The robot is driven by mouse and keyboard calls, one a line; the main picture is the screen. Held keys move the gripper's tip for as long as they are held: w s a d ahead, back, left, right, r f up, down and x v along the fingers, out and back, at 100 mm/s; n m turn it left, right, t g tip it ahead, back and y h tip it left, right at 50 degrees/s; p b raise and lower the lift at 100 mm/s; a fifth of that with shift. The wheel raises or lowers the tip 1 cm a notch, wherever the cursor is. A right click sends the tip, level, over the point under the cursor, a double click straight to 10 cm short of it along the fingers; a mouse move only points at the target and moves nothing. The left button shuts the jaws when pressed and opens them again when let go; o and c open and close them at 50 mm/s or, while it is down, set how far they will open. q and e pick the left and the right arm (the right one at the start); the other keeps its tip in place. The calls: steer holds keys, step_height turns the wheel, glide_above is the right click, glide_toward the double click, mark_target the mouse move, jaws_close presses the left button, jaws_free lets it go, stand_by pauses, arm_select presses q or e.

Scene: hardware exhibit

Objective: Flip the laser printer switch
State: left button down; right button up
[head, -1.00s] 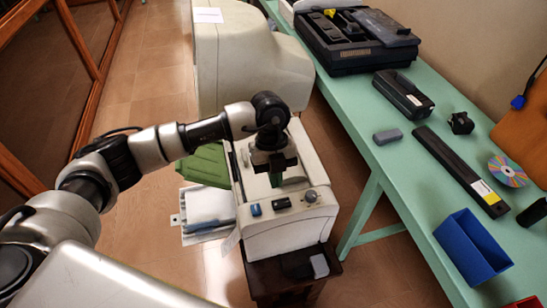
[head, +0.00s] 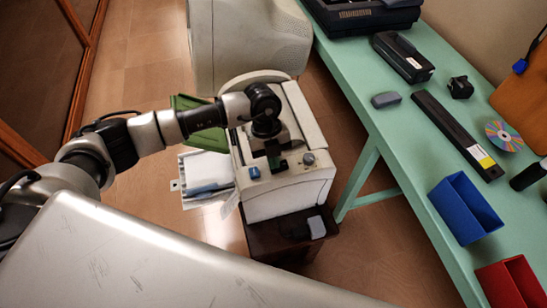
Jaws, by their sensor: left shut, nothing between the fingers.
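The laser printer (head: 302,193) is a cream-white machine on a small dark stand. Its front panel carries a blue switch or button (head: 254,173) at the left and a round grey knob (head: 309,158) at the right. My left gripper (head: 275,163) points down over the panel between these two. It is shut and empty. The gripper covers the dark part of the panel that lies between the blue piece and the knob. I cannot tell whether the fingertips touch the panel. My right gripper is not in view.
A green bench (head: 408,135) at the right holds a black box (head: 403,57), a long black bar (head: 457,135), a disc, a blue bin (head: 464,208) and a red bin (head: 511,283). A large beige monitor (head: 245,45) stands behind the printer. Paper trays (head: 204,174) stick out left.

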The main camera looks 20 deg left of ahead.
arm_select(q)
steer(key=shift+d, duration=0.1)
steer(key=shift+w+d+r, duration=0.15)
steer(key=shift+w+d, duration=0.3)
steer(key=shift+d, duration=0.1)
